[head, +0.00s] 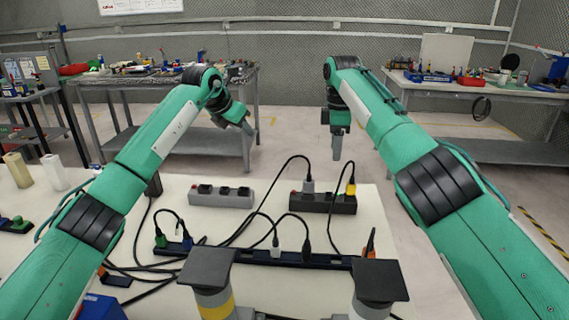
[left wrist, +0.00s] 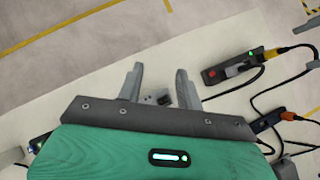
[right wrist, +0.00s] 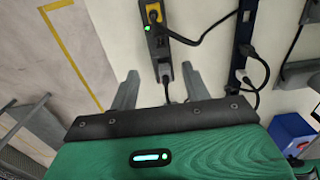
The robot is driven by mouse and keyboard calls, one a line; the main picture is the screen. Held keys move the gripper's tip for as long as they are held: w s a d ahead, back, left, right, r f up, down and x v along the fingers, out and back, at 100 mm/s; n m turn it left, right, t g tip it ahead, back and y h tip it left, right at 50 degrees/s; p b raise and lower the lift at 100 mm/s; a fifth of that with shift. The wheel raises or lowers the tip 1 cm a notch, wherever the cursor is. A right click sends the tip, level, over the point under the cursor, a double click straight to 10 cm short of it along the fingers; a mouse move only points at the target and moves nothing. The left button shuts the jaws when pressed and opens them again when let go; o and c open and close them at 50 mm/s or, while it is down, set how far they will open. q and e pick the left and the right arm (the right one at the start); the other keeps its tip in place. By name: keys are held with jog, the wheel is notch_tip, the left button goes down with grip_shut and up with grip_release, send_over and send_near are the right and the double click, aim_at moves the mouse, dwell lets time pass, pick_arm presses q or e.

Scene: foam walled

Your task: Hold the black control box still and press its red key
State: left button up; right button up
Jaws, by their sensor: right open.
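The black control box (head: 322,204) is a long black strip lying on the white table, with a grey plug and a yellow plug in it. Its red key (left wrist: 212,74) is at one end in the left wrist view, where the black box (left wrist: 232,72) also has a green light. The box (right wrist: 160,48) shows beyond my fingers in the right wrist view. My left gripper (head: 244,128) is open and empty, above and beyond the table's far edge. My right gripper (head: 338,150) is open and empty, also above the far edge. Neither touches the box.
A grey strip box (head: 222,198) lies left of the black one. A long black bar (head: 325,261) with several plugs runs nearer to me. Loose black cables cross between them. A blue box (head: 102,307) is at front left. The table's right side is mostly clear.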

pick_arm(q)
jog(key=s+d+f+g, duration=0.1)
jog(key=s+d+f, duration=0.2)
jog(key=d, duration=0.3)
jog(key=s+d+f+g+y, duration=0.1)
jog(key=s+d+f+g, duration=0.1)
jog(key=d, duration=0.4)
notch_tip(320, 180, down, 2)
jog(key=shift+s+d+f+m, duration=0.3)
jog(key=shift+s+m, duration=0.1)
jog(key=shift+s, duration=0.2)
pick_arm(e)
send_near(323, 201)
jog(key=f, duration=0.2)
jog(key=w+d+f, duration=0.1)
jog(key=f, duration=0.1)
jog(key=d+f, duration=0.1)
jog(key=f, duration=0.1)
jog(key=shift+w+d+f, duration=0.15)
jog(key=shift+d, duration=0.05)
jog(key=shift+c, duration=0.2)
grip_shut()
pick_arm(q)
grip_shut()
jog(key=shift+r, duration=0.1)
